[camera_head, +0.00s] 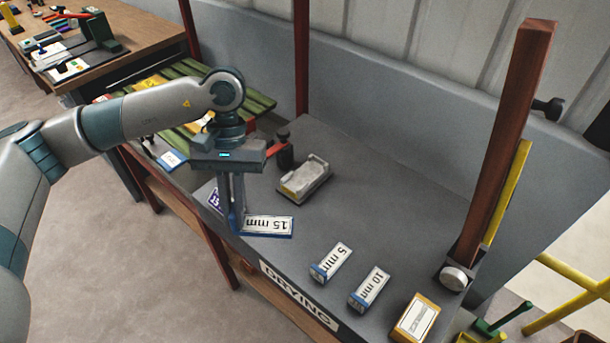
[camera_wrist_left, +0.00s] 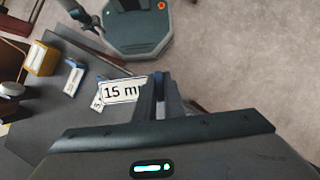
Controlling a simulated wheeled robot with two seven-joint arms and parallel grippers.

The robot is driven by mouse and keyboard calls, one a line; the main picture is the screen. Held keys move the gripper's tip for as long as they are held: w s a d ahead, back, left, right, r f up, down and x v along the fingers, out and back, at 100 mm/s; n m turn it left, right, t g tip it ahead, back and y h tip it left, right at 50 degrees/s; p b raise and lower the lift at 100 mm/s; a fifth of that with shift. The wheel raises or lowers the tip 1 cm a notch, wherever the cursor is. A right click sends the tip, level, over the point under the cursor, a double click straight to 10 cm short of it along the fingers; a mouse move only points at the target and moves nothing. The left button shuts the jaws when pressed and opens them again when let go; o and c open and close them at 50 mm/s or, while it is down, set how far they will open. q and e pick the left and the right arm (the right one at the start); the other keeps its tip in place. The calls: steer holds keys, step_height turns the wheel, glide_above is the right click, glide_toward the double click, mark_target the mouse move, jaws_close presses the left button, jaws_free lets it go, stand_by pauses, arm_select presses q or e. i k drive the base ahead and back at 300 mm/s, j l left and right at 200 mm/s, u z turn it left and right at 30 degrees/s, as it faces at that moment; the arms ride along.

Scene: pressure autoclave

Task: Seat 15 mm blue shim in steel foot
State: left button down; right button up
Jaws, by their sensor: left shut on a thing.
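My left gripper (camera_head: 236,222) is shut on one end of the blue shim, whose white label (camera_head: 268,226) reads 15 mm upside down in the head view. The shim sticks out to the right of the fingers over the bench front. Its label also shows in the left wrist view (camera_wrist_left: 122,91), beside the fingertips (camera_wrist_left: 158,82). I cannot tell how much gap lies under it. A grey metal block with a shallow recess and raised end, seemingly the steel foot (camera_head: 306,180), lies on the bench behind and right of the shim, apart from it. My right gripper is not in view.
A red-brown post (camera_head: 507,140) stands at right. A purple label (camera_head: 214,199) is left of my fingers. Mid-bench right is clear.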

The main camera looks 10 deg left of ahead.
mark_target(296, 184)
steer(key=i+j+z, duration=0.15)
steer(key=j+z, duration=0.2)
steer(key=i+j+z, duration=0.15)
steer(key=j+z, duration=0.2)
steer(key=j, duration=0.25)
steer(key=j+z, duration=0.35)
steer(key=j, duration=0.15)
